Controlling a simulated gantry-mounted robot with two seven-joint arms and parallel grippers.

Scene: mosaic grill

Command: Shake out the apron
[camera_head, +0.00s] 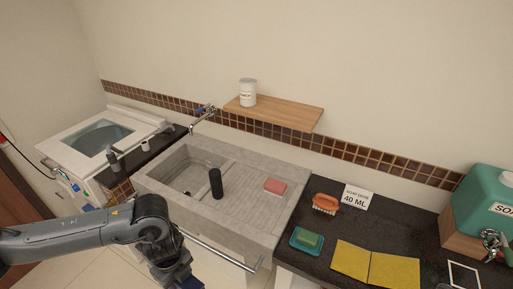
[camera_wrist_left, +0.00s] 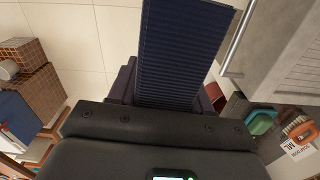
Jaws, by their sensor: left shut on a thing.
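My left gripper (camera_head: 173,272) is low in front of the concrete sink (camera_head: 230,222), at the bottom edge of the head view. In the left wrist view, a dark navy ribbed strip that looks like the apron (camera_wrist_left: 182,50) runs out from between its jaws, which are shut on it. The strip hangs fairly flat and its far end reaches the top of that view. In the head view only a small dark blue part shows at the gripper, and the rest is out of frame. My right gripper is not in view.
A metal rail (camera_head: 222,254) runs along the sink front, close to my left arm. A black cylinder (camera_head: 216,183) and pink block (camera_head: 275,186) are at the sink. The dark counter (camera_head: 325,245) holds a brush (camera_head: 326,203), green soap (camera_head: 308,239) and yellow cloths (camera_head: 375,264).

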